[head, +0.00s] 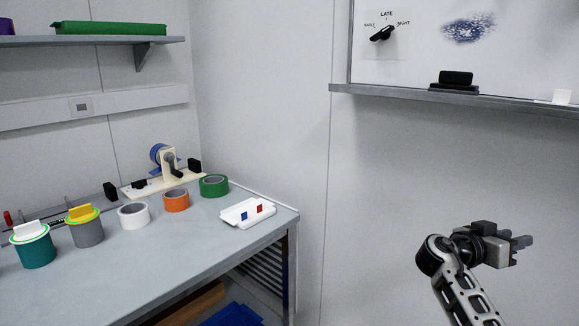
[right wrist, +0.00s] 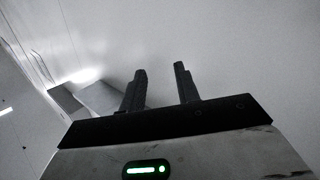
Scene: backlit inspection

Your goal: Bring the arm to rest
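My right gripper (head: 522,243) is at the lower right of the head view, held in the air to the right of the workbench, in front of the bare wall and below the whiteboard ledge. In the right wrist view its two dark fingers (right wrist: 160,88) stand apart with nothing between them. My left gripper shows in neither view.
A whiteboard ledge (head: 400,92) juts out above right. The space between bench and right arm is clear.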

